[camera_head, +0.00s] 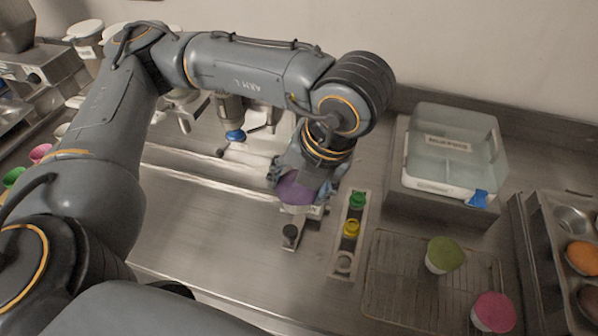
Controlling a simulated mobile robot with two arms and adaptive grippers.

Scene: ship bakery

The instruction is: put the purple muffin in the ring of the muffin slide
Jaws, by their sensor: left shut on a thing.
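The purple muffin (297,191) is in my left gripper (305,184), which points down and is shut on it. The gripper and wrist cover part of the muffin. A metal fixture with a dark knob (290,232) stands just below and in front of the muffin. It looks like part of the muffin slide, but its ring is hidden behind the muffin and gripper. I cannot tell whether the muffin touches the ring or is above it. My right gripper is not in view.
A narrow strip with a green piece (357,200) and a yellow piece (351,229) lies right of the gripper. A clear container (455,150) stands behind; a muffin tin (545,235) is far right.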

